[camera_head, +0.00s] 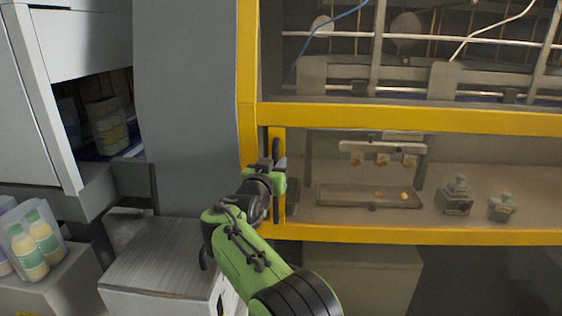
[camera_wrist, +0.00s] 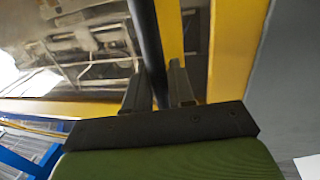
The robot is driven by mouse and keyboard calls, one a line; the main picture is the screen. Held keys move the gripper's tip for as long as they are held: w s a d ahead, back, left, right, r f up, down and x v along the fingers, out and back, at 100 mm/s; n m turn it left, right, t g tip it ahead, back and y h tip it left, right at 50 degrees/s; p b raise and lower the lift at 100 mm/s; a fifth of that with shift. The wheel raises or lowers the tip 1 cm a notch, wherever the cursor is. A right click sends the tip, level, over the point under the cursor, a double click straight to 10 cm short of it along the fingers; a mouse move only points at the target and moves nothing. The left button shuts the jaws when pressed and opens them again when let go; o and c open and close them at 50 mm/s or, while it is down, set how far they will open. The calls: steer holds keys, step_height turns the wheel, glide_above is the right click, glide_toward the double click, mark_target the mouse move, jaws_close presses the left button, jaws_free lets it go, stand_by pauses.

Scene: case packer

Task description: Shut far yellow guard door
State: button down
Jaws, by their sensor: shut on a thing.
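The yellow guard door (camera_head: 400,236) has a yellow frame around a clear panel, at the right in the head view. Its yellow left upright (camera_head: 279,212) stands beside the yellow machine post (camera_head: 247,70); I cannot tell how wide any gap is. A black bar handle (camera_head: 276,149) runs upright along that edge. My gripper (camera_head: 279,172) is shut on the handle. In the wrist view the dark handle (camera_wrist: 147,40) passes between my two grey fingers (camera_wrist: 158,88), with the yellow door edge (camera_wrist: 170,30) behind. My gripper hides part of the handle.
A grey machine column (camera_head: 188,90) stands left of the post. A grey box (camera_head: 160,262) sits low in front of it, and wrapped bottles (camera_head: 35,245) stand at the lower left. Trays and small fittings (camera_head: 368,196) show behind the clear panel.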

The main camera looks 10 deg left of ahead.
steer(key=shift+a+r, duration=0.15)
steer(key=shift+a, duration=0.05)
steer(key=c, duration=1.3)
jaws_free()
steer(key=shift+o, duration=0.9)
steer(key=shift+w+a, duration=0.1)
steer(key=shift+a, duration=0.05)
steer(key=s+a+b, duration=0.2)
steer(key=s+b, duration=0.1)
steer(key=s, duration=1.2)
steer(key=shift+s+a, duration=0.15)
steer(key=shift+s, duration=0.2)
